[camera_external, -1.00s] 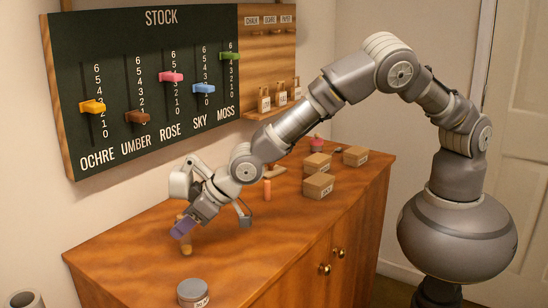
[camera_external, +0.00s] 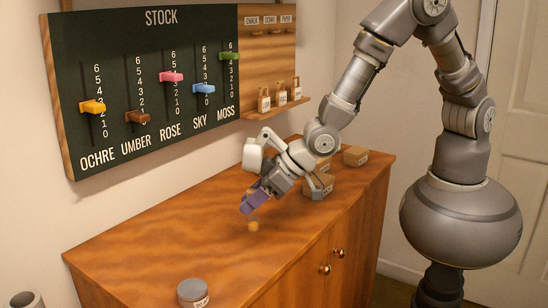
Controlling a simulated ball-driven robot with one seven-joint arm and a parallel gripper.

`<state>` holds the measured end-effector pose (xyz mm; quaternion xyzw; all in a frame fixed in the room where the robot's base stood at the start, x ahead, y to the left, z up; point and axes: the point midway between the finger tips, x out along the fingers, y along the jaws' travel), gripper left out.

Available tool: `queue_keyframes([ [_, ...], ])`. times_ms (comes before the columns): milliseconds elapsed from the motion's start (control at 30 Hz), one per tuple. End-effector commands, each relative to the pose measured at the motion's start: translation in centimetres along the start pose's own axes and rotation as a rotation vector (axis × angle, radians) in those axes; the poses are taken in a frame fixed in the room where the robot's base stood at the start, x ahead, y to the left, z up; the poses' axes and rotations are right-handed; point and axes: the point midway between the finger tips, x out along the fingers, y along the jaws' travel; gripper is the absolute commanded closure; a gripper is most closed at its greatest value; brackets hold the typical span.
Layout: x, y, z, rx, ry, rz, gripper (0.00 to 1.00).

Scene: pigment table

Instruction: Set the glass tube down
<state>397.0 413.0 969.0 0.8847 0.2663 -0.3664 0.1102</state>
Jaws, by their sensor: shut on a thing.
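A grey-lidded jar (camera_external: 193,292) stands at the front left. The stock board (camera_external: 150,85) and a shelf of small bottles (camera_external: 281,97) are on the wall.

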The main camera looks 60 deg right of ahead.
Motion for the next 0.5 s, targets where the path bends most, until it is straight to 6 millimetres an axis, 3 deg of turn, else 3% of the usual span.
queue_keyframes([
  [167,-1.1,1.6,1.0,0.018,-0.003,0.017,1.0],
  [400,-5.0,8.1,4.8,0.103,-0.004,0.102,1.0],
  [500,-6.4,9.9,6.0,0.124,-0.001,0.128,1.0],
])
